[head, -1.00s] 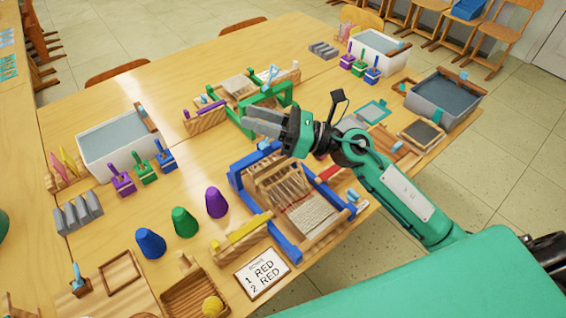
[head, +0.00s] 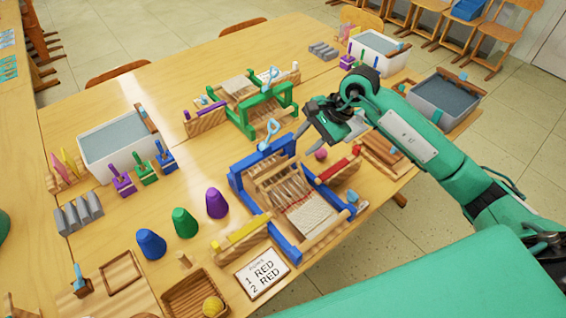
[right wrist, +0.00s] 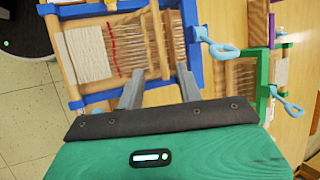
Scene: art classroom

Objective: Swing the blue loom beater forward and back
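The blue loom (head: 240,185) stands on the table in the middle of the head view, and its blue frame also shows in the right wrist view (right wrist: 195,45). Its wooden beater (head: 262,187) stands across the warp threads; wooden crossbars, likely the beater, show in the wrist view (right wrist: 158,40). A light blue handle (head: 268,133) sticks up at the loom's far end. My left gripper is out of view.
A green loom (head: 250,118) stands behind the blue one. A card (head: 262,272) lies in front.

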